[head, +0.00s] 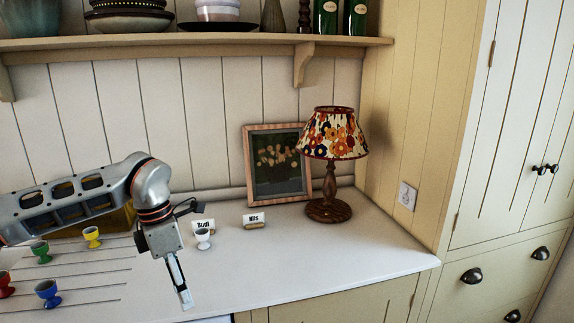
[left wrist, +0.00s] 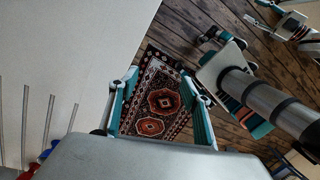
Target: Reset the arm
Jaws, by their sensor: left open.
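My left gripper (head: 184,296) hangs from the grey arm that comes in from the left and points down near the front of the white counter. In the left wrist view, its two teal-lined fingers (left wrist: 160,95) are spread apart with nothing between them. Beyond them the patterned rug (left wrist: 158,104) shows on the wooden floor.
Yellow (head: 92,237), green (head: 41,252), blue (head: 48,293) and red (head: 5,285) cups stand left. A lamp (head: 330,160) and framed picture (head: 277,165) stand behind. The counter's right front is clear.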

